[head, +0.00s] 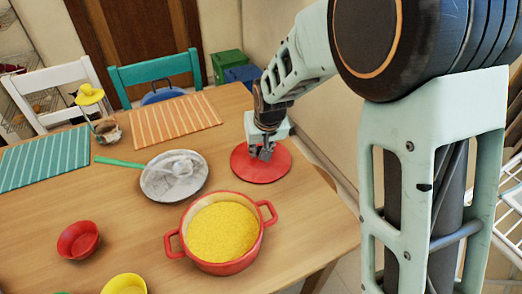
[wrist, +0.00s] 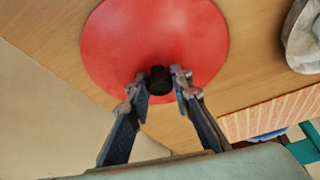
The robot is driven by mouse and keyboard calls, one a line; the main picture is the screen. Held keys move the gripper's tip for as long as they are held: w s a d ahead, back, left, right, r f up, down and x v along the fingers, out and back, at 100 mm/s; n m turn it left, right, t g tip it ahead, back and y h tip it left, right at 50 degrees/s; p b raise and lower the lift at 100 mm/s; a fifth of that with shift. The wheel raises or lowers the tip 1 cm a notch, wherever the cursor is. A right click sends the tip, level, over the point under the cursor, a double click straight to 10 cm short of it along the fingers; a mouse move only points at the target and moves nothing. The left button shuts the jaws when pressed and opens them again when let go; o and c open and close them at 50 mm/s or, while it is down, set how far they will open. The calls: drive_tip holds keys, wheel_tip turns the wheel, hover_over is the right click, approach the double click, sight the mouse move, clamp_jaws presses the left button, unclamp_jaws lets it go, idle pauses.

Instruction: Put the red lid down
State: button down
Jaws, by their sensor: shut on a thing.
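The red lid (head: 261,172) is a flat round disc at the table's right side, behind and to the right of the red pot (head: 222,268). My gripper (head: 262,152) is over the lid, pointing down. In the wrist view the lid (wrist: 115,45) lies beyond the fingers, and my gripper (wrist: 158,82) is shut on its dark knob (wrist: 158,80). The lid looks level and at or very near the tabletop; I cannot tell whether it touches. The pot is uncovered and full of yellow grains (head: 222,231).
A grey plate (head: 150,190) with a green-handled ladle (head: 120,161) is left of the lid. An orange striped mat (head: 174,120) lies behind. A red bowl (head: 78,239) and yellow bowl (head: 124,284) are at front left. The table's right edge and wall are close to the lid.

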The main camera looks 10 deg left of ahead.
drive_tip(key=shift+f, duration=0.2)
drive_tip(key=c, duration=1.7)
unclamp_jaws()
drive_tip(key=shift+c, duration=0.2)
drive_tip(key=shift+r, duration=0.1)
drive_tip(key=shift+r, duration=0.25)
drive_tip(key=p+v, duration=0.2)
drive_tip(key=v, duration=0.9)
drive_tip(key=shift+r, duration=0.35)
drive_tip(key=shift+s+d, duration=0.1)
drive_tip(key=shift+s, duration=0.05)
